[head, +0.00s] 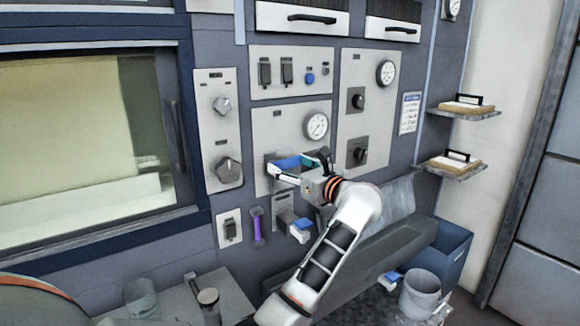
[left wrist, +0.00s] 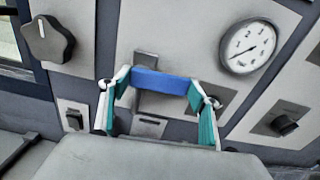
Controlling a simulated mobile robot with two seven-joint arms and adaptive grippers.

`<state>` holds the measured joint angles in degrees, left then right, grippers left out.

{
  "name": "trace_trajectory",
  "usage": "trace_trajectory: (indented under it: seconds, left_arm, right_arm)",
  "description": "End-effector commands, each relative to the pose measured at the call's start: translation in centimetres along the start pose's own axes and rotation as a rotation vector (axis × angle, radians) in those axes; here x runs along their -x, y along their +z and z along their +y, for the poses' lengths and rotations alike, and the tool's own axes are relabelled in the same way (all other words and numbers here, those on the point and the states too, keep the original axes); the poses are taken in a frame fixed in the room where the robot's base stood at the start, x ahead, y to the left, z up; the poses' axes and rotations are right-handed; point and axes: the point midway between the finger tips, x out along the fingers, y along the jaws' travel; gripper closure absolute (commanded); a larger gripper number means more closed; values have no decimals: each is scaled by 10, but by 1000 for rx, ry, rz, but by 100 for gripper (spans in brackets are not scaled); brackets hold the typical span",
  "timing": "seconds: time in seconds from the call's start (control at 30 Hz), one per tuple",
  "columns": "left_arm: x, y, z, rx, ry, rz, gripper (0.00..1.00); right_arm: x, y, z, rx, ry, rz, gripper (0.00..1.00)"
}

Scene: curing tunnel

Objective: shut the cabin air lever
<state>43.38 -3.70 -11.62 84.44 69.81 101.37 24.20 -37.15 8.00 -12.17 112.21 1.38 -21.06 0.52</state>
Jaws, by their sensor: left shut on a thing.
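A lever with a wide blue handle (left wrist: 160,82) projects from a pale wall panel (head: 290,121) below a round gauge. In the left wrist view, the handle spans the space between the teal finger pads of my left gripper (left wrist: 160,98). The gripper is shut on this handle. In the head view, my left gripper (head: 287,165) is at the lower part of the panel, and the blue handle shows between its fingers. I cannot read a label for the lever. My right gripper is not in view.
The gauge (head: 316,125) is just above the grip. Knobs (head: 228,169) on the left and black knobs (head: 357,152) on the right flank it. A purple handle (head: 257,227) and a blue-topped fitting (head: 302,225) sit below. Shelves (head: 450,172), a bucket (head: 420,293) and a blue bin (head: 452,250) stand right.

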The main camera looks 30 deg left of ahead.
Motion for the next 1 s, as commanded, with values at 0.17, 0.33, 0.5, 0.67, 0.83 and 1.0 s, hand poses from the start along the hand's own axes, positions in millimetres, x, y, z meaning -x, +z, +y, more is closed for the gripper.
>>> trace_trajectory:
  seconds: [0.17,0.33,0.5,0.67,0.83,1.0]
  left_arm:
    - [0,-3,0,-75,0,2,77]
    - [0,-3,0,-77,0,1,77]
    - [0,-3,0,-76,0,0,22]
    - [0,-3,0,-75,0,0,22]
    - [2,-3,0,-74,-1,0,22]
    - [22,-3,-1,-73,-3,2,22]
  right_arm:
    - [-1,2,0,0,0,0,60]
    - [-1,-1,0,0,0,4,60]
    - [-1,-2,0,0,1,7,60]
    - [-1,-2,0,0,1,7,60]
    - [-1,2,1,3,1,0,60]
    - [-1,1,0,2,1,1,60]
